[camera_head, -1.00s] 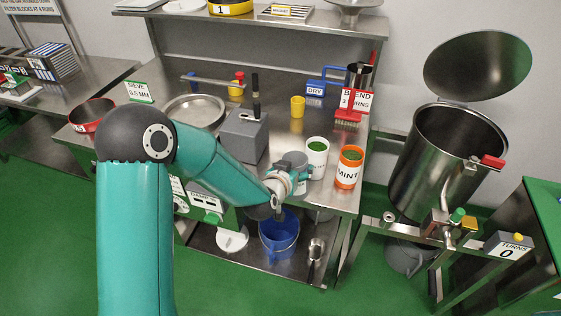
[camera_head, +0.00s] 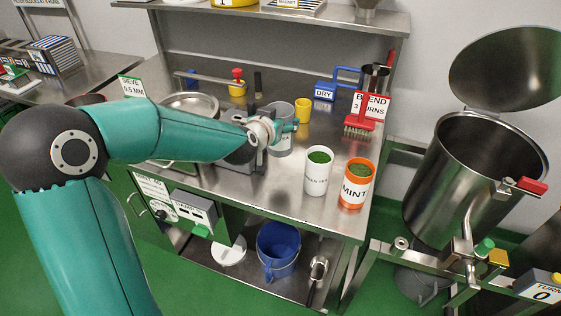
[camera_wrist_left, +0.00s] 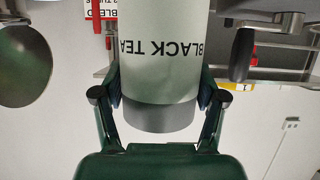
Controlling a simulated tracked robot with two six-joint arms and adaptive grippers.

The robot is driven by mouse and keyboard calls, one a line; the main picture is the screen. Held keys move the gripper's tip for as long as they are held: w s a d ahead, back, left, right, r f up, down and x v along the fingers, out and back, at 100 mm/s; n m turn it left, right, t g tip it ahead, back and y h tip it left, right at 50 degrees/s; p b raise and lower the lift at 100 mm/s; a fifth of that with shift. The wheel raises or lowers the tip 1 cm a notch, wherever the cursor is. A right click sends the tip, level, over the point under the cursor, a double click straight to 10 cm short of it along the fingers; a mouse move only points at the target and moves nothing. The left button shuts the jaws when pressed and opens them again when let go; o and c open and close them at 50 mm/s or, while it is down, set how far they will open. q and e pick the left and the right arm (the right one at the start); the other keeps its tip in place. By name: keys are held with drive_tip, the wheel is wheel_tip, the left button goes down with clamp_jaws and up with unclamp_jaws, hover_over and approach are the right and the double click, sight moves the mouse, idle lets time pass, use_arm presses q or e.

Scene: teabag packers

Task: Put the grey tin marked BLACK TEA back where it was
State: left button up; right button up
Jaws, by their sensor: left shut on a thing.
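The grey tin marked BLACK TEA (camera_head: 283,133) is in my left gripper (camera_head: 282,130), over the back part of the steel bench. In the left wrist view the tin (camera_wrist_left: 158,75) fills the middle, its lettering upside down, with the fingers of the left gripper (camera_wrist_left: 158,100) on both sides of it. The gripper is shut on it. The head view does not show clearly whether the tin's base touches the bench. My right gripper is not in view.
A white tin with green contents (camera_head: 317,172) and an orange MINT tin (camera_head: 355,185) stand at the bench's front right. A yellow cup (camera_head: 303,111) is just right of the held tin. A red brush (camera_head: 361,119) and BLEND sign (camera_head: 371,105) stand farther right.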

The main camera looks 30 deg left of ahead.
sight(276, 155)
use_arm(q)
wheel_tip(276, 155, down, 6)
drive_tip(key=shift+r, duration=0.15)
drive_tip(key=shift+f, duration=2.55)
drive_tip(key=shift+b, duration=0.35)
drive_tip(key=o, duration=1.2)
drive_tip(key=shift+c, duration=0.2)
drive_tip(key=b+v, duration=0.1)
drive_tip(key=v, duration=1.1)
drive_tip(key=shift+s, duration=0.15)
